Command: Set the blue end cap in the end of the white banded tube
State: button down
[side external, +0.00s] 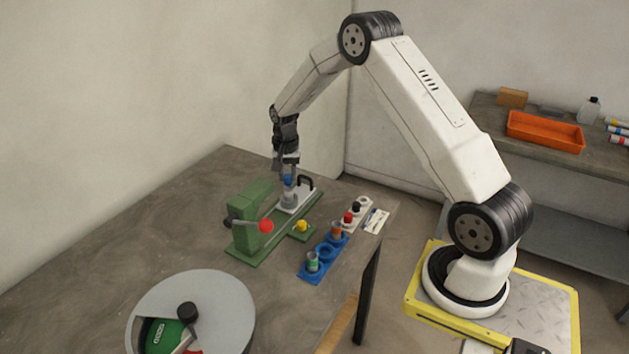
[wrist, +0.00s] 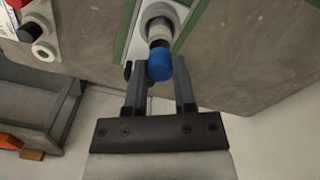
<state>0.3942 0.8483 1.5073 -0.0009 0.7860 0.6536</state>
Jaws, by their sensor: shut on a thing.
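My gripper (side external: 287,172) points down over the green jig, its fingers shut on the blue end cap (side external: 288,181). In the wrist view the cap (wrist: 160,66) sits between the two fingertips of my gripper (wrist: 160,72). The white banded tube (wrist: 158,32) stands in a grey round holder, with a dark band near the cap. In the side view only a little of the tube shows below the cap. The cap is at the tube's end; I cannot tell whether it is seated or just above it.
The green jig (side external: 246,215) has a red-knobbed lever (side external: 266,226) left of the tube. A blue rack (side external: 323,259) with parts and a white rack with red and black caps stand to the right. A grey round bin (side external: 225,297) is in front. Bare table lies left.

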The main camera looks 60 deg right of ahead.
jog(key=shift+f, duration=0.65)
jog(key=shift+c, duration=1)
grip_release()
jog(key=shift+r, duration=0.15)
jog(key=shift+r, duration=0.6)
jog(key=shift+r, duration=3.5)
